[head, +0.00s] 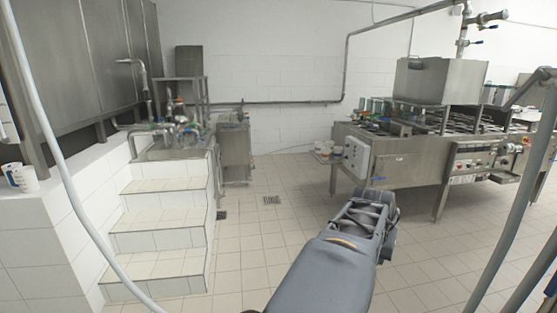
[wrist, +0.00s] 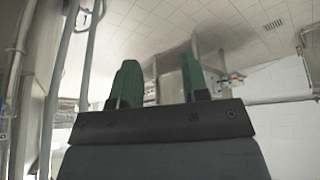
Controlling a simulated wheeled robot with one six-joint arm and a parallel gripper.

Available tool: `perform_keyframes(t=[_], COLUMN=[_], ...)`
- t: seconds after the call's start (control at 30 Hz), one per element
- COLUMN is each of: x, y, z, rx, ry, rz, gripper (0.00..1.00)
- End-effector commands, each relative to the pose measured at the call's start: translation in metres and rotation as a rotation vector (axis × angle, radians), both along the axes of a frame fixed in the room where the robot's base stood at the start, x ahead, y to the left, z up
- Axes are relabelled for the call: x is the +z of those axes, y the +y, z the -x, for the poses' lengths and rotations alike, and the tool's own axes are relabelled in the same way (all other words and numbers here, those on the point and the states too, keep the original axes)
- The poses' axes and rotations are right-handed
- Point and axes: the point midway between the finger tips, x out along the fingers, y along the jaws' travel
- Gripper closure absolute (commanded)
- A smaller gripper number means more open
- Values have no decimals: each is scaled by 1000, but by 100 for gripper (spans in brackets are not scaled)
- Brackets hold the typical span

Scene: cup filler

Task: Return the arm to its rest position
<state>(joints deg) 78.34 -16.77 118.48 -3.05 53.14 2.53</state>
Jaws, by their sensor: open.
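My gripper (wrist: 160,72) shows in the wrist view with its two green fingers apart and nothing between them. It is open and empty. In the head view my grey arm reaches up from the bottom edge, right of the middle, over the tiled floor. I cannot make out the fingers in that view.
A steel filling machine (head: 405,158) with a control box (head: 356,157) stands beyond my arm on the right. White tiled steps (head: 160,235) are on the left. A white jug (head: 22,179) stands on the left ledge. The floor (head: 250,240) between is clear.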

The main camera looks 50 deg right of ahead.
Motion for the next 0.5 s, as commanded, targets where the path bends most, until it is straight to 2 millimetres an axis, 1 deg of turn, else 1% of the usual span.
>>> perform_keyframes(t=[0.03,0.07,0.1,0.17,0.2,0.27,0.3,0.33,0.37,0.4,0.5], x=[-3,-7,-13,-20,-24,-30,-33,-35,-36,-38,-40], y=[23,37,56,87,108,141,163,180,195,216,260], z=[-37,-54,-74,-102,-117,-136,-146,-152,-157,-162,-170], rx=[121,184,268,392,474,595,673,731,787,859,1022], ry=[2,5,9,16,20,30,39,44,49,57,73], rz=[-25,-38,-54,-77,-90,-110,-120,-126,-132,-139,-148], gripper=[58,58,58,58,58,58,58,58,58,58,58])
